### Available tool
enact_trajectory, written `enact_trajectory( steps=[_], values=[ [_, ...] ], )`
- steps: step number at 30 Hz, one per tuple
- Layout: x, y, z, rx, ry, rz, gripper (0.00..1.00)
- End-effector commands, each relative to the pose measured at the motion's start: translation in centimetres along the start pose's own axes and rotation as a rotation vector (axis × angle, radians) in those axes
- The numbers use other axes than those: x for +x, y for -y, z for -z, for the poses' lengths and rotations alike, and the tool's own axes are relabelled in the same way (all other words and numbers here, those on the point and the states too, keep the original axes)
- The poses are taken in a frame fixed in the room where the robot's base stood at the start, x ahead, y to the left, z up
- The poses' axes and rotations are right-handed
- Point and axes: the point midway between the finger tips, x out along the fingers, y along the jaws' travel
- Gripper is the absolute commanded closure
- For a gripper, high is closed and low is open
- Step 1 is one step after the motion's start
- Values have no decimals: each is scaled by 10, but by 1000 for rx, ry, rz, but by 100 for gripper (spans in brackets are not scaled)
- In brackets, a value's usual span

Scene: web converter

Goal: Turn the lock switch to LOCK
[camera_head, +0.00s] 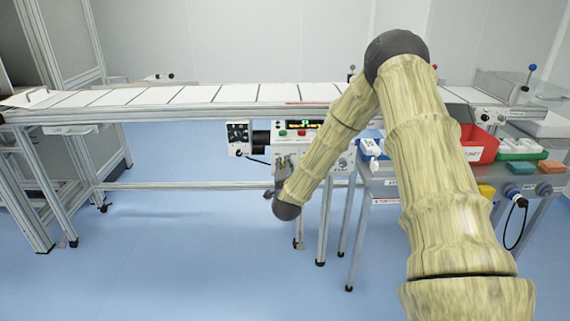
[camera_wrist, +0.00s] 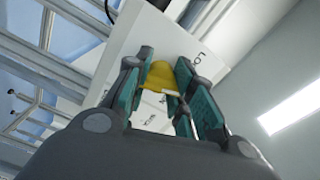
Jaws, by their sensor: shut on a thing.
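The lock switch (camera_wrist: 160,76) is a yellow knob on a white panel (camera_wrist: 125,62) with dark lettering, partly readable as "Lo". My gripper (camera_wrist: 168,92) has dark jaws with green pads, one on each side of the yellow knob, and is shut on it. The pads hide the knob's sides, and I cannot tell which label it points to. In the head view my gripper (camera_head: 284,165) is small and close against the control box under the conveyor; the knob itself cannot be made out there.
A conveyor (camera_head: 190,95) with white panels runs across the back. A control box (camera_head: 298,137) with buttons and a display hangs below it. At right a grey bench (camera_head: 385,185) holds a red bin (camera_head: 478,144) and small trays. The blue floor at left is clear.

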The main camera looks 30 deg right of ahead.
Motion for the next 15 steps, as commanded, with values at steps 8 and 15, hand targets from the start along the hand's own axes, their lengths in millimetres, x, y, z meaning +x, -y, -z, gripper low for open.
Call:
enact_trajectory(
  steps=[8,15],
  values=[
    [-1,0,-1,-244,4,-3,100],
    [-1,-1,-1,-397,5,-2,100]
  ],
)
